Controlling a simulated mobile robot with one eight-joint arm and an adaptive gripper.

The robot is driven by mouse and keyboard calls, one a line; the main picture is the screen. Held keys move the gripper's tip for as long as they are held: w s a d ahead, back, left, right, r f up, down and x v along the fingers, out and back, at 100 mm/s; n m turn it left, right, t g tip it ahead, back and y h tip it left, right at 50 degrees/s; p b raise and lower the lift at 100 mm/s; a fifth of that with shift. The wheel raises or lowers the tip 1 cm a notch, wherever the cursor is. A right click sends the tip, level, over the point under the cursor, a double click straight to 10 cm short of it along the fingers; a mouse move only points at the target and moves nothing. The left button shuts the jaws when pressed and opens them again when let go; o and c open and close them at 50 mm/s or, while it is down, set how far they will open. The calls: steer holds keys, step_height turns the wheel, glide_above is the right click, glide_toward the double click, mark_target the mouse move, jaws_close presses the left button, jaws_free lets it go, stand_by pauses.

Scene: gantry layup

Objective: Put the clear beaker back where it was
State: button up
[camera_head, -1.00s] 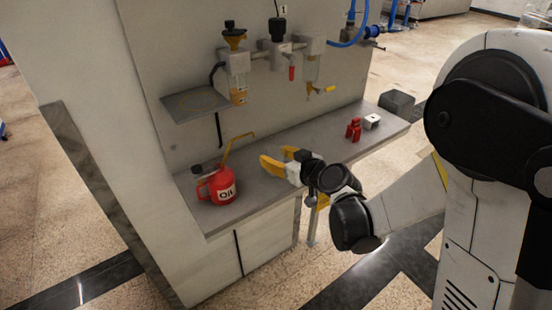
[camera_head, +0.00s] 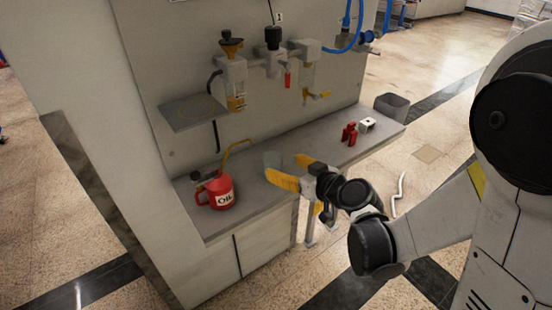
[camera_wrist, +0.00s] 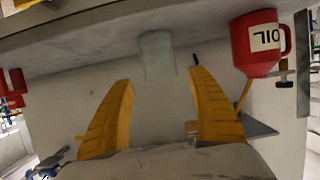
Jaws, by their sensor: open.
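The clear beaker (camera_head: 272,159) stands on the grey bench, close to the back wall and right of the red oil can. It is faint in the head view. In the wrist view, which is upside down, the beaker (camera_wrist: 157,58) shows as a pale see-through shape just past the fingertips, roughly centred between them. My gripper (camera_head: 284,169) has two yellow fingers and is open with nothing between them. In the wrist view my gripper (camera_wrist: 160,77) has its fingers spread wide, with a gap to the beaker.
The red oil can (camera_head: 218,191) stands left on the bench (camera_head: 255,215). Wall valves (camera_head: 274,60) hang above. A red item (camera_head: 349,134) and white block (camera_head: 367,125) sit at the right.

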steer(key=s+d+r+m+g+h, duration=0.2)
steer(key=s+d, duration=0.5)
steer(key=s, duration=0.4)
steer(key=s+d+r+m+g+h+p, duration=0.1)
steer(key=s+d+r+m+g+h, duration=0.1)
steer(key=s+d+r+m+h, duration=0.2)
steer(key=s+d+h, duration=0.1)
steer(key=s+d, duration=0.2)
steer(key=s, duration=0.4)
steer(key=shift+d+m+g+h, duration=0.3)
steer(key=shift+d+m+h, duration=0.05)
steer(key=shift+m+h, duration=0.05)
steer(key=shift+w, duration=0.1)
